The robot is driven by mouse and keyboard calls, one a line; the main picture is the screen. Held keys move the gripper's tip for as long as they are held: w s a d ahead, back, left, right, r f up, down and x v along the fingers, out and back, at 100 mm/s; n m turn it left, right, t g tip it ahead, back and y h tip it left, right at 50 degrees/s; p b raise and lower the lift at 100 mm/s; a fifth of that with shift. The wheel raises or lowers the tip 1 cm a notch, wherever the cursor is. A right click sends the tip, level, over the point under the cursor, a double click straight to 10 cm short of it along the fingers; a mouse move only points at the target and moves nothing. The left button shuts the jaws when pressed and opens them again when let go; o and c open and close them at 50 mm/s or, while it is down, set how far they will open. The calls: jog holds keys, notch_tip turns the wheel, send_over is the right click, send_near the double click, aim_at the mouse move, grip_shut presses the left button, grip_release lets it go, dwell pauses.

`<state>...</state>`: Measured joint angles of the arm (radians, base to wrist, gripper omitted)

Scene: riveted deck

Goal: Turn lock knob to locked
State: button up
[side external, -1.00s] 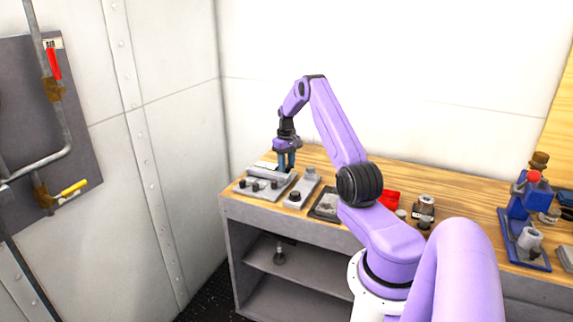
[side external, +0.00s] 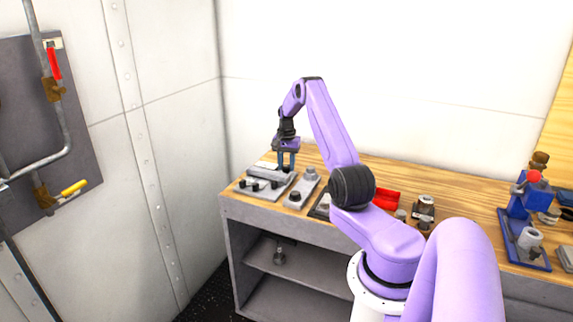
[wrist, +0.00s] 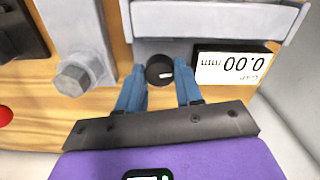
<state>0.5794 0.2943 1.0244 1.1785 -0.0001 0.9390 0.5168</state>
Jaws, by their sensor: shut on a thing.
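In the side view my gripper (side external: 286,164) points down at the back of the grey device (side external: 250,191) on the workbench. The knob is hidden there behind the fingers. I cannot tell which setting its mark stands at.
On the bench (side external: 455,190) are a red tray (side external: 387,199) and a blue stand (side external: 520,225) further right.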

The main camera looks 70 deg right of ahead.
aim_at(287, 166)
jog(key=shift+m, duration=1)
jog(key=shift+r, duration=0.1)
jog(key=o, duration=0.8)
jog(key=shift+c, duration=0.2)
notch_tip(287, 166, up, 17)
jog(key=shift+r, duration=0.2)
